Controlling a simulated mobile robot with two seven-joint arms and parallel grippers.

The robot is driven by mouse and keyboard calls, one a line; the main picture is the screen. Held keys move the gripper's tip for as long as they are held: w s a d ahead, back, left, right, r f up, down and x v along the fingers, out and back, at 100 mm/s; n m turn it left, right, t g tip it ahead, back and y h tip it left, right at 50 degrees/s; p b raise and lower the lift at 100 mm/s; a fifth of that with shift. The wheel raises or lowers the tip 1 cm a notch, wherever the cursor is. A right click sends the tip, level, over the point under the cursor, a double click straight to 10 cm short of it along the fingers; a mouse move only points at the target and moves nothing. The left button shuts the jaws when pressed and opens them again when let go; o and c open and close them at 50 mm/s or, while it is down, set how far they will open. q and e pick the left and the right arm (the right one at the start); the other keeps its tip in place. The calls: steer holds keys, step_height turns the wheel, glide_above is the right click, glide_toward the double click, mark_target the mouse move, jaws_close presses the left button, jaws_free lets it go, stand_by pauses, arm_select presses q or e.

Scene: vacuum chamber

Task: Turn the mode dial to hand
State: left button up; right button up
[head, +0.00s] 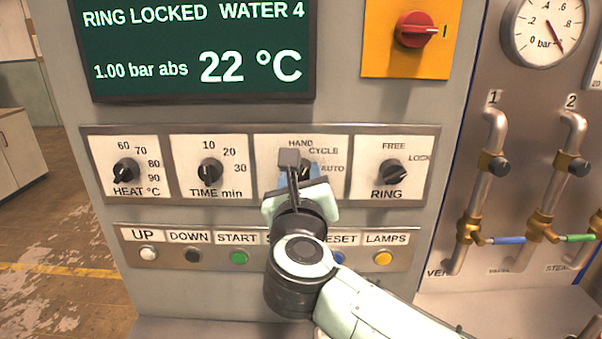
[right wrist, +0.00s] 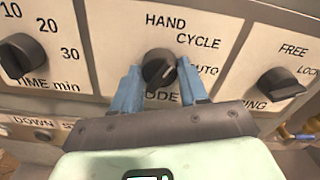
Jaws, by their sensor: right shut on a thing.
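The mode dial (right wrist: 158,68) is a round black knob on a white plate, with HAND at the top, CYCLE at the upper right and AUTO at the right. In the head view the mode dial (head: 304,170) is partly hidden behind my right gripper (head: 297,172). In the right wrist view the two blue fingers of my right gripper (right wrist: 159,78) stand on either side of the knob and are shut on it. The dial's ridge looks slanted, but I cannot tell for sure which label it points to. My left gripper is out of view.
The time dial (head: 210,171) is left of the mode dial and the ring dial (head: 393,172) is right of it. A row of push buttons, with a green one (head: 239,257), runs below. The screen (head: 200,50) reads RING LOCKED. A red switch (head: 415,30) is above right.

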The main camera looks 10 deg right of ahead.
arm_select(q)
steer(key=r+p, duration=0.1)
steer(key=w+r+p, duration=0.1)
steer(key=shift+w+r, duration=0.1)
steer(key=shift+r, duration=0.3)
arm_select(e)
steer(key=n, duration=0.5)
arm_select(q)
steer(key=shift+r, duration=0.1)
arm_select(e)
steer(key=shift+n, duration=0.3)
steer(key=o, duration=1)
steer(key=shift+o, duration=0.2)
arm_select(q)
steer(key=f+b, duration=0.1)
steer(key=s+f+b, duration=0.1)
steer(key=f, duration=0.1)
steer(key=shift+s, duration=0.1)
arm_select(e)
steer(key=v, duration=1.3)
steer(key=shift+s, duration=0.25)
